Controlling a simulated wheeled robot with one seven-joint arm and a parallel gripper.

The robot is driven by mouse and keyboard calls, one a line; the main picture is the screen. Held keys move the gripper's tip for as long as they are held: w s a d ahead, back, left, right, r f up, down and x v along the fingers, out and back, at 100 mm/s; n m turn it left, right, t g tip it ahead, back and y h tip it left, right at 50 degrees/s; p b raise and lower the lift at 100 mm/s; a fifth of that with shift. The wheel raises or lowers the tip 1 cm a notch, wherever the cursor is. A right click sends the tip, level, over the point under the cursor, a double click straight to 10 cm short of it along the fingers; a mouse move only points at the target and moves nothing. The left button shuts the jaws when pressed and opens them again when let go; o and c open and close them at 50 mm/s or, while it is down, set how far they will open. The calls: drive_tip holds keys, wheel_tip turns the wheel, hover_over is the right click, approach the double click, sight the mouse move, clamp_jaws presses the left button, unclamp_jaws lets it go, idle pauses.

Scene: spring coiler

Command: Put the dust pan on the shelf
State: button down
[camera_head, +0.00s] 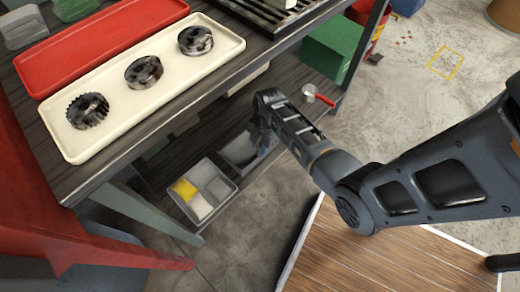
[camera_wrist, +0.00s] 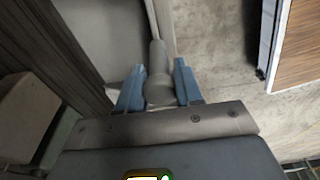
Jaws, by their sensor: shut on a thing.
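My gripper (camera_head: 264,138) reaches down beside the workbench, at its lower shelf (camera_head: 160,172). In the wrist view its two blue fingers (camera_wrist: 158,84) are closed on the grey handle of the dust pan (camera_wrist: 157,62). The dust pan's light grey body seems to extend up and left from the handle there. In the head view a grey pan (camera_head: 238,151) shows just left of my gripper, partly hidden by it, over or at the shelf's front edge. I cannot tell whether it touches the shelf.
A grey divided tray (camera_head: 209,216) with a yellow item sits left on the lower shelf. A red-handled item (camera_head: 319,95) and a green box (camera_head: 331,47) are at the right. A cream tray (camera_head: 125,112) with gears is on the bench top. A wooden-topped surface (camera_head: 375,255) stands at front right.

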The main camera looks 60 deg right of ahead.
sight(259, 156)
drive_tip(key=shift+f+b, duration=0.55)
drive_tip(key=shift+f, duration=1.2)
drive_tip(key=c, duration=0.8)
unclamp_jaws()
drive_tip(key=shift+o, duration=0.2)
